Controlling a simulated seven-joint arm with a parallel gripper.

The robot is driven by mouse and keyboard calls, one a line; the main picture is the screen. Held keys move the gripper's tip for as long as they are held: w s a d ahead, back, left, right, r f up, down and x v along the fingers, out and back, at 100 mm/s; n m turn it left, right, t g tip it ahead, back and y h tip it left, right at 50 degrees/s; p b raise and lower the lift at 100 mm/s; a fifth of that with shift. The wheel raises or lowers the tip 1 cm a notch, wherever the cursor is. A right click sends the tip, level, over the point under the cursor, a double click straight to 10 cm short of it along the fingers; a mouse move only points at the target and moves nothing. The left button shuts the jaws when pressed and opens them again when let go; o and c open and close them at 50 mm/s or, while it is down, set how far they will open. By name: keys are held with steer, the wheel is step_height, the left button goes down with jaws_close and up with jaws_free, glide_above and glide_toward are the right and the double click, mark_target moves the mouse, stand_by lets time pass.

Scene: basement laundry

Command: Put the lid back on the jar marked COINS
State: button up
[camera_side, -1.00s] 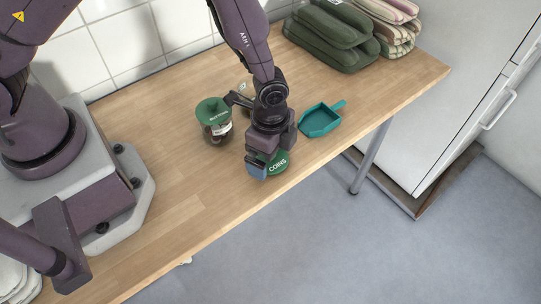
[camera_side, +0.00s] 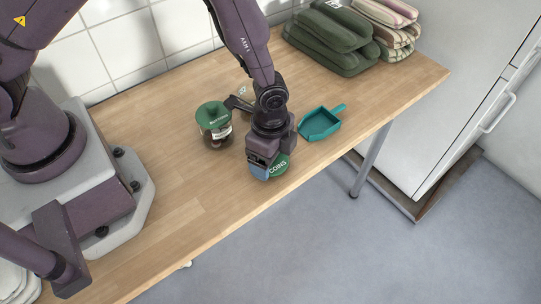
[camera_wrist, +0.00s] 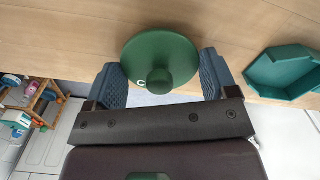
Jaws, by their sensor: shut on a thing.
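A round green lid (camera_side: 280,165) with COINS in white letters is at my gripper (camera_side: 267,168), near the bench's front edge. In the wrist view the lid (camera_wrist: 158,52) has a round knob and sits between the two blue-grey fingers of my gripper (camera_wrist: 163,82), which is shut on it. No jar body shows clearly under the lid; the lid and gripper cover that spot. I cannot tell whether the lid rests on anything. A clear jar (camera_side: 217,136) with dark contents and a green top stands to the left, its label too small to read surely.
A teal scoop (camera_side: 320,123) lies right of my gripper on the wooden bench (camera_side: 185,190). Folded green towels (camera_side: 330,37) and striped cloths (camera_side: 397,38) are stacked at the back. The bench's front-left stretch is clear. A white cabinet (camera_side: 440,100) stands to the right.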

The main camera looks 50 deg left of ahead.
step_height(320, 180, up, 8)
steer(key=shift+w+a+r, duration=0.1)
steer(key=shift+a+r, duration=0.05)
steer(key=shift+r, duration=0.1)
steer(key=w+a+r+n, duration=0.3)
steer(key=a, duration=0.4)
steer(key=w+a+r+n, duration=0.2)
steer(key=w+a+n, duration=0.15)
steer(key=a, duration=0.35)
steer(key=shift+n, duration=0.35)
steer(key=shift+s+f, duration=0.15)
steer(key=shift+f, duration=2.95)
steer(key=shift+f, duration=0.15)
steer(key=o, duration=0.8)
